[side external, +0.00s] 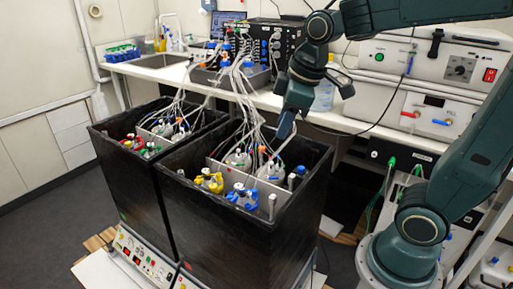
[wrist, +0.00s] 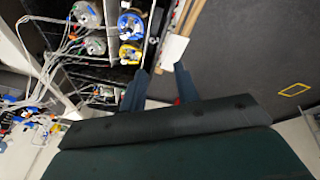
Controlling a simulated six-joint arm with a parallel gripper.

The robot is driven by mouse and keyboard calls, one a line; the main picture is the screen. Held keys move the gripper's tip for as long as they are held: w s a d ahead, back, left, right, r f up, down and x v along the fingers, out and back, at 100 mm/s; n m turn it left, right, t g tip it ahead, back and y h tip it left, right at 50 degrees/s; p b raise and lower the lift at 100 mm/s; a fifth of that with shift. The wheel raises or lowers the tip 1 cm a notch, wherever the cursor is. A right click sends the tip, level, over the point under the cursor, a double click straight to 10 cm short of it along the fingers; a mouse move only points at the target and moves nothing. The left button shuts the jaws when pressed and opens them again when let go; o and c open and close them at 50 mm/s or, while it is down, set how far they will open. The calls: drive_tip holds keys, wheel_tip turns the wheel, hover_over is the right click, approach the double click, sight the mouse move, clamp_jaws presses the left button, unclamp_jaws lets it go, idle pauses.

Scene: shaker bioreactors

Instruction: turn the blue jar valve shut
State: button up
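The blue jar valve (side external: 242,195) sits on a jar in the near right black box, toward its front wall, beside a yellow-clamped jar (side external: 209,181). In the wrist view a blue-topped jar (wrist: 130,54) lies at the upper left, beyond my left finger; I cannot make out its valve position. My gripper (side external: 284,128) hangs above the back right part of the box, apart from the blue valve. In the wrist view my gripper's (wrist: 160,78) two fingers are spread with nothing between them.
The near black box (side external: 250,245) has high walls. Many white tubes (side external: 245,105) run from its jars to the bench devices, close to my gripper. A second black box (side external: 130,180) stands to the left. Grey floor (wrist: 250,55) is open on the right of the wrist view.

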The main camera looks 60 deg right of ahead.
drive_tip(key=w+d+f+n+g, duration=0.1)
drive_tip(key=w+d+f+n, duration=0.15)
drive_tip(key=w, duration=0.45)
drive_tip(key=n+g, duration=0.3)
drive_tip(key=n, duration=0.7)
hover_over(235, 198)
wheel_tip(235, 198, down, 20)
drive_tip(key=shift+w+f, duration=0.15)
drive_tip(key=shift+f, duration=0.25)
drive_tip(key=shift+f, duration=0.15)
wheel_tip(235, 198, down, 14)
drive_tip(key=shift+r, duration=0.25)
clamp_jaws()
